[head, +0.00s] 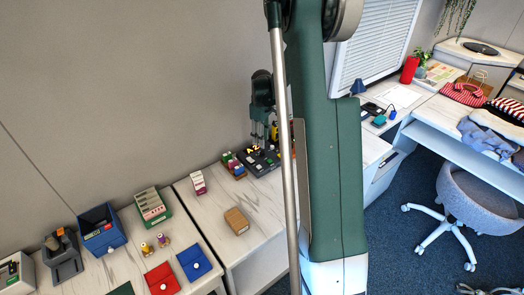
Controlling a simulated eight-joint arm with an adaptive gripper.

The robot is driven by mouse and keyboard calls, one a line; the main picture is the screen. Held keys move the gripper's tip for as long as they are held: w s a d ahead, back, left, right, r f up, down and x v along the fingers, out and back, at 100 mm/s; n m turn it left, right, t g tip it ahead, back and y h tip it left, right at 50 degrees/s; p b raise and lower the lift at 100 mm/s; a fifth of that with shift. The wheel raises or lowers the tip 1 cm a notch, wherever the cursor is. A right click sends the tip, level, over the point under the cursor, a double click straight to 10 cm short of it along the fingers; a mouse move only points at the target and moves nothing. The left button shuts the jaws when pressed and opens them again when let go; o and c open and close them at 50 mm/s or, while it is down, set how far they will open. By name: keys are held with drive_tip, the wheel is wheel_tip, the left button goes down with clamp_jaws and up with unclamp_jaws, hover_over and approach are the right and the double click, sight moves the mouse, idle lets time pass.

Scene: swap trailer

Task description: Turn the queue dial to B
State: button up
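My gripper (262,137) hangs fingers down at the back of the white counter, over a dark panel (264,166) with yellow markings. The fingers are small in the picture, and I cannot tell whether they are open or shut. Letters on the panel look like an A and perhaps a Z or 2. No queue dial can be made out clearly; it may be on this panel, partly hidden by my gripper and arm. I cannot tell whether the fingers touch the panel.
Left of the panel is a small tray of coloured pieces (233,165). A brown block (236,221) lies nearer on the counter. Further left stand a blue bin (102,232), a green-framed rack (152,207), and red (162,279) and blue (194,262) pouches. A grey chair (478,200) stands right.

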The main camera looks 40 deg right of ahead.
sight(262, 151)
drive_tip(key=shift+f, duration=0.1)
drive_tip(key=shift+f+b, duration=0.5)
drive_tip(key=shift+f, duration=3.3)
drive_tip(key=c, duration=0.9)
